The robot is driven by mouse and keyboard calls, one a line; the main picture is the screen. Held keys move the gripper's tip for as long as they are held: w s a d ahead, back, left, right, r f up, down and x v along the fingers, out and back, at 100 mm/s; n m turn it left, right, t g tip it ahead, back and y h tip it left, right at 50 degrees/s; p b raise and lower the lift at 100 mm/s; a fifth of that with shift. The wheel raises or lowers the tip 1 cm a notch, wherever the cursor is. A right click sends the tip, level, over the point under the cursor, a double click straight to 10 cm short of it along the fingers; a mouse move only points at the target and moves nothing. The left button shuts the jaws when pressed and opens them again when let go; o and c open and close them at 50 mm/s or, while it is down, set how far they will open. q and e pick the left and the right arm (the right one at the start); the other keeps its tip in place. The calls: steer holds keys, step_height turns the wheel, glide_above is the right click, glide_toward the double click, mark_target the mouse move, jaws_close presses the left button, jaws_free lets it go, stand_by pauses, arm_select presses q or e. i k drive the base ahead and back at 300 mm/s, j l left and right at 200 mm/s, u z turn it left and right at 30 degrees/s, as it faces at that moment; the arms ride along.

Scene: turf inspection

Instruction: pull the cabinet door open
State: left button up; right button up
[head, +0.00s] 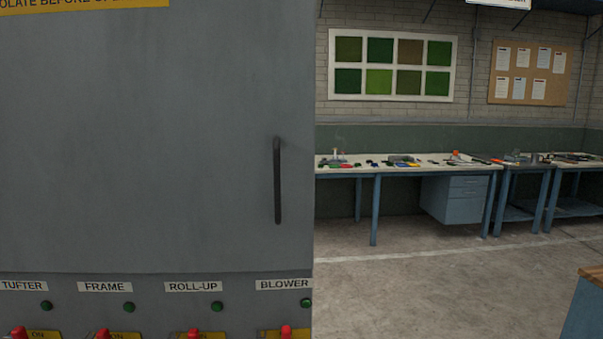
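A large grey cabinet fills the left half of the head view. Its door (140,140) is a flat grey panel and looks closed, with its lower edge above a row of labels. A dark vertical bar handle (277,180) is on the door near its right edge. Neither of my grippers is in view, and nothing touches the handle.
Below the door are labels such as BLOWER (284,284), green buttons (217,306) and red switches (192,334). A workbench (375,172) with small items stands along the back wall. A wooden-topped unit (592,275) is at the right edge. The concrete floor (430,290) between is clear.

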mark_target(137, 137)
steer(key=i+l, duration=0.1)
steer(key=l, duration=0.3)
steer(key=i+l+u, duration=0.1)
steer(key=l, duration=0.35)
steer(key=i+l, duration=0.1)
steer(key=l, duration=0.3)
steer(key=i+l+u, duration=0.1)
steer(key=l, duration=0.35)
